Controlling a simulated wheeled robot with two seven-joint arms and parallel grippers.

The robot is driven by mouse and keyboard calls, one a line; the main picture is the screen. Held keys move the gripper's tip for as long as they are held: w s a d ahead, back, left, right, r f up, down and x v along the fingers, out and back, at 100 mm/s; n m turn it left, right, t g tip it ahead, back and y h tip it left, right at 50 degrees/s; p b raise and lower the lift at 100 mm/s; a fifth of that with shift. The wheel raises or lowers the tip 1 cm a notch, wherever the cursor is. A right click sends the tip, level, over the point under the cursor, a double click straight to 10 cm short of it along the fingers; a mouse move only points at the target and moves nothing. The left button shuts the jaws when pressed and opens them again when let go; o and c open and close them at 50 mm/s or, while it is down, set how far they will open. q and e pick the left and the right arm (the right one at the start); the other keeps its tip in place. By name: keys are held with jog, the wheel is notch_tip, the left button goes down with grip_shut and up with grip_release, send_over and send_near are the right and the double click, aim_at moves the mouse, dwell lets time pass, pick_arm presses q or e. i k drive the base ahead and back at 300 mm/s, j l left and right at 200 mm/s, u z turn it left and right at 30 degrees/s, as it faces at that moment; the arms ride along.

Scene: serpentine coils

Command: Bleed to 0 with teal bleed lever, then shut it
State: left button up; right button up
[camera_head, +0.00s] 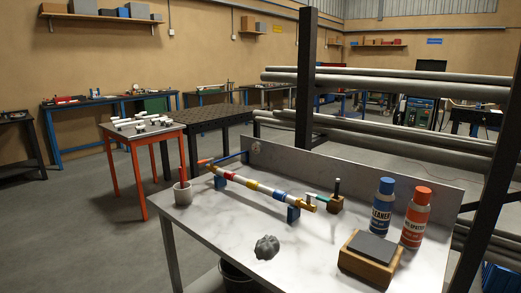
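A teal lever (318,197) sticks out to the right near the right end of a banded pipe on the workbench; I take it to be the bleed lever. The pipe (253,185) has white, red, yellow and blue bands and rests on blue supports (293,214). Its right end has a brass-coloured fitting (307,204) with a dark upright part. An orange piece (204,162) is at its far left end. No gauge reading can be made out, and the lever's exact setting is too small to tell. Neither of my grippers shows in this view.
The marble-topped bench (215,232) has free room at its front left.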

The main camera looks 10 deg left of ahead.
aim_at(321, 198)
jog(key=i+j, duration=0.1)
jog(key=j, duration=0.25)
jog(key=i+j, duration=0.15)
jog(key=j, duration=0.25)
jog(key=i+j+u, duration=0.1)
jog(key=j, duration=0.25)
jog(key=i+j, duration=0.15)
jog(key=j, duration=0.25)
